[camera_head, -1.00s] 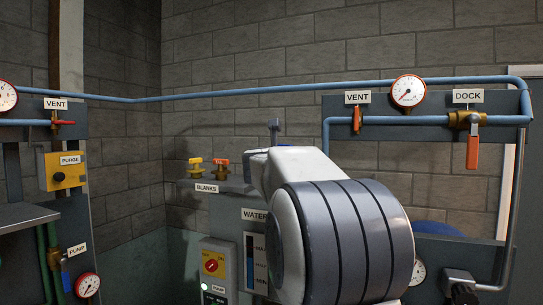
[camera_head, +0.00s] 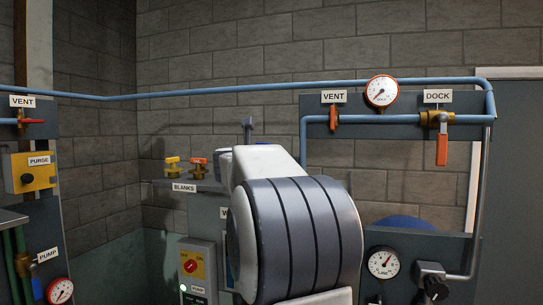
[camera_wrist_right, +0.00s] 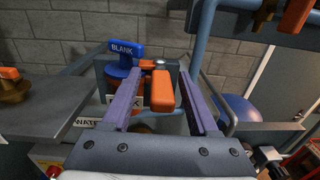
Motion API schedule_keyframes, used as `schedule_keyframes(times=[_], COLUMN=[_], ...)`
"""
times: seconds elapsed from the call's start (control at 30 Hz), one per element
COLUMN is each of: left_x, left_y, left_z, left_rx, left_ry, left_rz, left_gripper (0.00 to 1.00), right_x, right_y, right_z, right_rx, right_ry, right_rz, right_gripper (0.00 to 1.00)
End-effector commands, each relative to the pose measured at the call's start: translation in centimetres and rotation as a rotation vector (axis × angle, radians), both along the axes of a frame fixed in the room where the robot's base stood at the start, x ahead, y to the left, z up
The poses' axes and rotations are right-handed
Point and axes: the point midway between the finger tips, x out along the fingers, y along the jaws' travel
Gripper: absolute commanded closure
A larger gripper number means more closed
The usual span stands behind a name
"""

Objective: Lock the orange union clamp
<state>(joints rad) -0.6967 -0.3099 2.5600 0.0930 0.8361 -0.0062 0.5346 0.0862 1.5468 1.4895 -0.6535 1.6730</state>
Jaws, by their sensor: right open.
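In the right wrist view, an orange handle (camera_wrist_right: 162,92) stands between the two purple fingers of my right gripper (camera_wrist_right: 160,80). The fingers are spread, with a gap on each side of the handle, and do not grip it. The lower part of the clamp is hidden by my gripper. In the head view, my right arm's link hides the clamp area. My left gripper is not in view.
In the head view, a DOCK valve (camera_head: 442,148) with an orange handle and a VENT valve (camera_head: 333,118) sit on the blue pipe at right. A yellow blank (camera_head: 172,165) and an orange blank (camera_head: 199,166) stand on the BLANKS shelf. A LINE gauge (camera_head: 383,262) is at lower right.

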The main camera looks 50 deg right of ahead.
Motion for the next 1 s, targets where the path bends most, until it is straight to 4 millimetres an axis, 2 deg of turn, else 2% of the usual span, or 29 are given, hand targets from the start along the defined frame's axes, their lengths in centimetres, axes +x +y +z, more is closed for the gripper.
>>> schedule_keyframes(times=[0.17,0.4,0.6,0.77,1.0], left_x=[0.0,0.0,0.0,0.0,0.0], left_y=[0.0,0.0,0.0,0.0,0.0], left_z=[-0.9,-3.6,-5.0,-5.3,-5.2], left_rx=[0.000,0.000,0.000,0.000,0.000], left_ry=[0.000,0.000,0.000,0.000,0.000], left_rz=[-0.001,-0.003,0.000,0.001,0.001], left_gripper=[0.40,0.40,0.40,0.40,0.40], right_x=[-0.4,-2.1,-3.3,-3.8,-3.9], right_y=[1.3,5.7,8.6,9.6,9.7], right_z=[-0.2,-0.5,-0.3,-0.1,0.0], right_rx=[-0.003,0.000,-0.001,0.000,0.001], right_ry=[-0.001,-0.004,-0.003,-0.001,0.000], right_rz=[0.003,0.006,0.004,0.002,0.000], right_gripper=[0.40,0.40,0.40,0.40,0.40])
